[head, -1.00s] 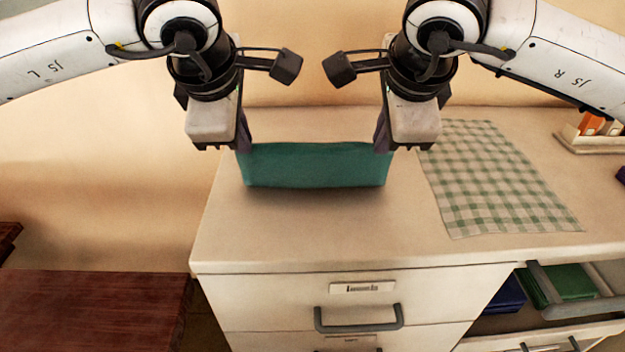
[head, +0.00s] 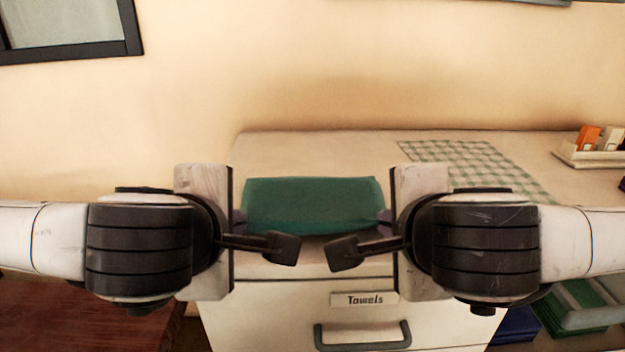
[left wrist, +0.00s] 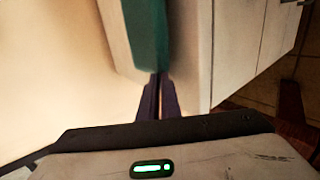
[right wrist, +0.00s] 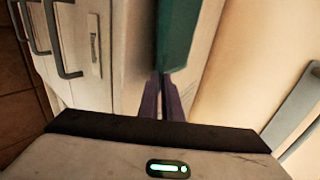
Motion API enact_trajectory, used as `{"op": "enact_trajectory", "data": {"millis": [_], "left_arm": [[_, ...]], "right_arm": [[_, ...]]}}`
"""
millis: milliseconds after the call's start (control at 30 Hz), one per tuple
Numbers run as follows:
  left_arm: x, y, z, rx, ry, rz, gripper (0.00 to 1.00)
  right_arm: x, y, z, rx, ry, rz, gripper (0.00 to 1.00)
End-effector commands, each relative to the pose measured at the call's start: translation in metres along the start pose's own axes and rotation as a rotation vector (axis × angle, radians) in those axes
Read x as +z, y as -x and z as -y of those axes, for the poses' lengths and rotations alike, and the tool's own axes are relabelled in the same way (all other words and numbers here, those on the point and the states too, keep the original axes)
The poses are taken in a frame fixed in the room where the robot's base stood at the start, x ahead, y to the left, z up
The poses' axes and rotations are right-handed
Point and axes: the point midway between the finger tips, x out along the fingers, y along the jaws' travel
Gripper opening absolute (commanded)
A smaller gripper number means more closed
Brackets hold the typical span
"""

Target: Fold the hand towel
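The teal hand towel (head: 312,205) is stretched between my two grippers over the cabinet's countertop. My left gripper (head: 240,222) is shut on its left end and my right gripper (head: 384,222) on its right end. In the left wrist view the purple fingers (left wrist: 157,95) are close together at the bottom corner of the towel (left wrist: 148,35). The right wrist view shows the same, with the fingers (right wrist: 165,95) at the towel's (right wrist: 176,35) other corner. Whether the lower edge touches the countertop is hard to tell.
A green checked cloth (head: 470,166) lies on the countertop at the right, with a small tray (head: 585,157) beyond it. A closed drawer labelled Towels (head: 364,299) is below.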

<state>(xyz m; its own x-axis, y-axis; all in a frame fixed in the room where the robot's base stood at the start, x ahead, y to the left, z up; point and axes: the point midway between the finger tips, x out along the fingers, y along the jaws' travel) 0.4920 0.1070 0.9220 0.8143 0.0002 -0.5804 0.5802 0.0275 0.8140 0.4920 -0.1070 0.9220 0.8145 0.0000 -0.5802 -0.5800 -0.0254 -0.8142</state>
Motion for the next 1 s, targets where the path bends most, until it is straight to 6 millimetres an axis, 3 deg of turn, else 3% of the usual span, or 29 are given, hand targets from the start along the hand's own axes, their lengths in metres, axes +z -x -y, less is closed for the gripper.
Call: {"op": "enact_trajectory", "data": {"millis": [33,200,567,1000], "left_arm": [[0.000,0.000,0.000,0.000,0.000,0.000,0.05],[0.000,0.000,0.000,-0.001,-0.001,0.000,0.34],[0.000,0.002,-0.001,-0.001,-0.001,0.001,0.34],[0.002,0.061,-0.028,0.003,-0.001,0.003,0.34]], "right_arm": [[0.000,0.000,0.000,0.000,0.000,0.000,0.07],[0.000,0.000,0.000,0.001,0.001,0.000,0.34],[0.000,0.002,0.001,0.001,0.001,0.001,0.34],[0.000,0.061,0.028,-0.003,0.002,0.003,0.34]]}}
